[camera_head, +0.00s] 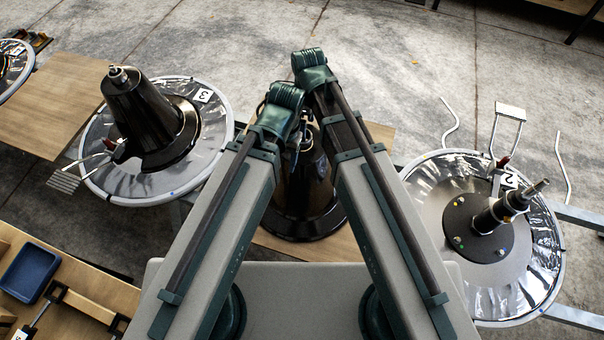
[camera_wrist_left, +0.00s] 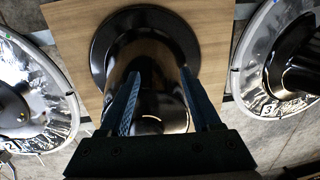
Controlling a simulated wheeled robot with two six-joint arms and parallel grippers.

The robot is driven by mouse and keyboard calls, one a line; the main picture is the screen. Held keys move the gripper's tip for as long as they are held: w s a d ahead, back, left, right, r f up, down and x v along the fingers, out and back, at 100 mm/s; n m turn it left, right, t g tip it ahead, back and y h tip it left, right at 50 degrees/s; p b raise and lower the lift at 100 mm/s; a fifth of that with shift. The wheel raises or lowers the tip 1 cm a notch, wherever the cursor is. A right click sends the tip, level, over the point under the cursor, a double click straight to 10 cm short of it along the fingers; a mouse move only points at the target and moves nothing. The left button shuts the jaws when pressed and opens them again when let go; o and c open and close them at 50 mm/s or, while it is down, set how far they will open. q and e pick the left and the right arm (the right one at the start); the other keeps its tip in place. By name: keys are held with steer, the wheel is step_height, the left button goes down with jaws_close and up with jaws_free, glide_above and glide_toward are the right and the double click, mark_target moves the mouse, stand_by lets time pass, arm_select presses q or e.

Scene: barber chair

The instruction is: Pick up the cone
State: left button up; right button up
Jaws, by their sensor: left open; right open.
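A black, shiny cone (camera_head: 300,205) with a wide round base stands on a wooden board in the middle of the head view, partly hidden by my arms. In the left wrist view the cone (camera_wrist_left: 145,50) is seen from above. My left gripper (camera_wrist_left: 160,76) is open, with one blue finger on each side of the cone's narrow upper part. I cannot tell whether the fingers touch it. A second black cone (camera_head: 143,115) stands on the round stand marked 3 at left. My right gripper is hidden behind my arms in the head view.
The stand marked 3 (camera_head: 92,172) is at left, and the stand marked 2 (camera_head: 427,172) with a bare spindle (camera_head: 500,212) is at right. A wooden board (camera_head: 378,136) lies under the middle cone. A blue tray (camera_head: 28,272) is at lower left. Concrete floor lies beyond.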

jaws_close()
stand_by(0.5)
